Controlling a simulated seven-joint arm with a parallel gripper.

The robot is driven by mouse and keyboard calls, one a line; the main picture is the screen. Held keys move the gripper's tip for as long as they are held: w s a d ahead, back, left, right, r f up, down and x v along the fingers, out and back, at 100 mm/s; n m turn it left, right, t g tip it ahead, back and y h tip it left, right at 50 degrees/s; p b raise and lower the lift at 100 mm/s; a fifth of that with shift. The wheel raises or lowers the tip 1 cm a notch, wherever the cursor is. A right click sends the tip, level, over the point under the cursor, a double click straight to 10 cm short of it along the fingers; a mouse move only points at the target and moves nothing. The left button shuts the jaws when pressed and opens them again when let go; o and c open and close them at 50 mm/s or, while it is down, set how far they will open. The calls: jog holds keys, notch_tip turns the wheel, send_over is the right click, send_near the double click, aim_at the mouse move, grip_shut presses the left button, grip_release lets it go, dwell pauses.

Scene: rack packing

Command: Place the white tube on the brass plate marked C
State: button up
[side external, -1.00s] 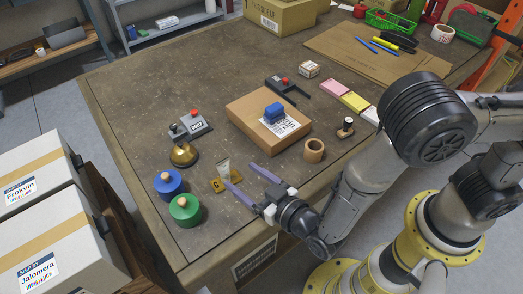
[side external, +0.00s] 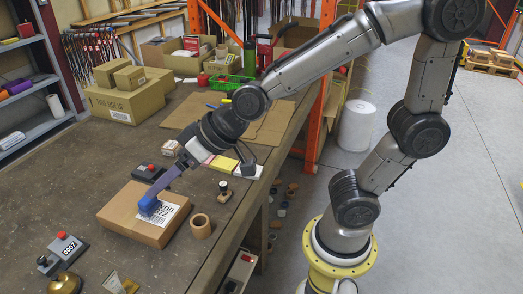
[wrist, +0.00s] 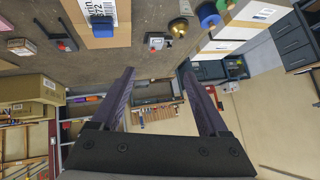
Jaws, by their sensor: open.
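A pale tube (side external: 112,284) stands at the bottom edge of the side view, beside or on a small brass-yellow piece (side external: 130,286). The frame edge cuts this area, so I cannot tell which, and no letter C is legible. My gripper (side external: 152,194) is well away from the tube, slanting down over the cardboard box near the blue block (side external: 149,207). In the wrist view my gripper (wrist: 157,75) has its two purple fingers wide apart with nothing between them. I cannot make out the tube there.
The cardboard box (side external: 132,226) carries the blue block and a label. A tape roll (side external: 201,226), a wooden-handled stamp (side external: 225,191) and a red-button device (side external: 149,172) stand around it. A numbered device (side external: 64,250) and a brass bell (side external: 66,284) are near the tube.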

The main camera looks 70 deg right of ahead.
jog(key=s+d+r+g+h, duration=0.1)
jog(key=s+d+g+h, duration=0.1)
jog(key=s+d, duration=1.1)
jog(key=s+h, duration=0.1)
jog(key=s, duration=0.2)
jog(key=shift+s+r+m+g+h, duration=0.15)
jog(key=shift+s+m+g+h, duration=0.2)
jog(key=shift+m+g+h, duration=0.05)
